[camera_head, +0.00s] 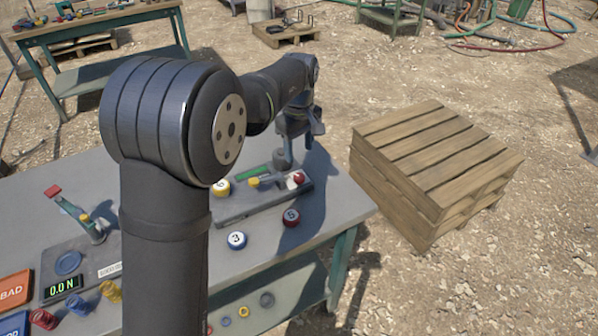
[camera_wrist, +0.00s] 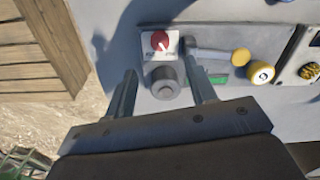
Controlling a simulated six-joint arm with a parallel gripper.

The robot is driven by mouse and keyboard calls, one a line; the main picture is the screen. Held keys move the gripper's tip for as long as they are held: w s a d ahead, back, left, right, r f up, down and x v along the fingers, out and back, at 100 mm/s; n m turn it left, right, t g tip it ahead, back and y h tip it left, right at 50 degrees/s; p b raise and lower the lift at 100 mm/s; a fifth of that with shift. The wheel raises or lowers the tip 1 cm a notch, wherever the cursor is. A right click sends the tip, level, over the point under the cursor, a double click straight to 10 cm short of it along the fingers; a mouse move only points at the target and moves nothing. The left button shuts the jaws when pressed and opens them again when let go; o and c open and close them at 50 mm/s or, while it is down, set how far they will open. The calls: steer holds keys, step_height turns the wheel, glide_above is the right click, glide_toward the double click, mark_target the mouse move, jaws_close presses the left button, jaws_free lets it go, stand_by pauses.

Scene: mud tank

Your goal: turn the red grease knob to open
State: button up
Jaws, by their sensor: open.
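The red knob (camera_wrist: 160,41) sits on a white label plate at one end of a grey panel; it also shows in the head view (camera_head: 299,178). A small pale mark crosses the knob's face, and the label's words are too small to read. My gripper (camera_wrist: 160,70) is open and empty. Its fingertips are apart, just short of the knob in the wrist view, with a dark grey cylinder (camera_wrist: 163,83) showing between the fingers. In the head view my gripper (camera_head: 297,140) points down over the panel's far end, close behind the knob.
A lever with a yellow end (camera_wrist: 240,55) lies beside the knob. A wooden pallet stack (camera_head: 440,160) stands on the ground right of the table.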

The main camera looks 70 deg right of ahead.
mark_target(299, 176)
step_height(299, 176, down, 9)
steer(key=shift+f, duration=0.15)
steer(key=c, duration=1)
steer(key=m, duration=1.1)
steer(key=shift+m, duration=0.4)
